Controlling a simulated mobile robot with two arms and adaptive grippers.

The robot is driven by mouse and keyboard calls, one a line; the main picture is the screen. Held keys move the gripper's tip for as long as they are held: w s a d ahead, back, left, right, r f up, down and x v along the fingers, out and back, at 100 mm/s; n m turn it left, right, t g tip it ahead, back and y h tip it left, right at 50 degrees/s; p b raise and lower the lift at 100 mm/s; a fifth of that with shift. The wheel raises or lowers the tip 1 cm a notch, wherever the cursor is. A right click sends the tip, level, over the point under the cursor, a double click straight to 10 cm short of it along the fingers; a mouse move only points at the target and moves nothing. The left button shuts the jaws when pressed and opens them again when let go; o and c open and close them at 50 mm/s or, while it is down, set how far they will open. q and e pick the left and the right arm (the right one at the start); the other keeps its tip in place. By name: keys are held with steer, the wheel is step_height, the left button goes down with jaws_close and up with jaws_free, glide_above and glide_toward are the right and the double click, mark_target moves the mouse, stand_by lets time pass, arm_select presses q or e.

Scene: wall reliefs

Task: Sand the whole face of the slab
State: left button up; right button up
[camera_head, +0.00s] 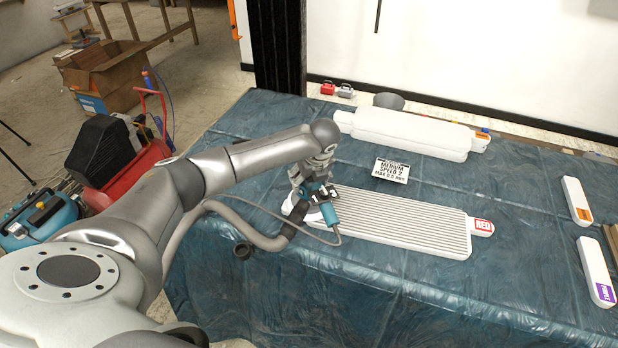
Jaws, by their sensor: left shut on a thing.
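The slab (400,222) is a pale panel with a ribbed face, lying flat on the covered table. A tab marked RED (482,227) sticks out at its right end. My left gripper (318,188) is shut on a teal and black sander (328,205) at the slab's left end. The sander hides part of that end; I cannot tell whether its pad touches the face. A hose runs from the sander back along my arm. A small sign (391,171) reading MEDIUM, SPEED 2 stands behind the slab. My right gripper is not in view.
A blue plastic sheet (430,300) covers the table. A smooth white block (410,132) lies behind the sign. Labelled white pieces, one orange (577,200) and one purple (596,270), lie at the right. A dark post (277,45) stands behind the table. The front of the table is clear.

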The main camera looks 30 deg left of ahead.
arm_select(q)
steer(key=shift+w, duration=0.15)
stand_by(0.7)
steer(key=shift+d, duration=0.1)
steer(key=shift+w+d, duration=0.1)
steer(key=shift+d, duration=0.2)
steer(key=shift+w+d+p, duration=0.2)
steer(key=shift+d+p, duration=0.1)
steer(key=shift+d, duration=0.45)
steer(key=shift+w+d+p, duration=0.2)
steer(key=shift+d+p, duration=0.1)
steer(key=shift+d, duration=0.55)
steer(key=shift+w+d, duration=0.1)
steer(key=d, duration=0.1)
steer(key=w+d+p, duration=0.1)
steer(key=d, duration=0.1)
steer(key=shift+w+d, duration=0.15)
steer(key=shift+d, duration=0.05)
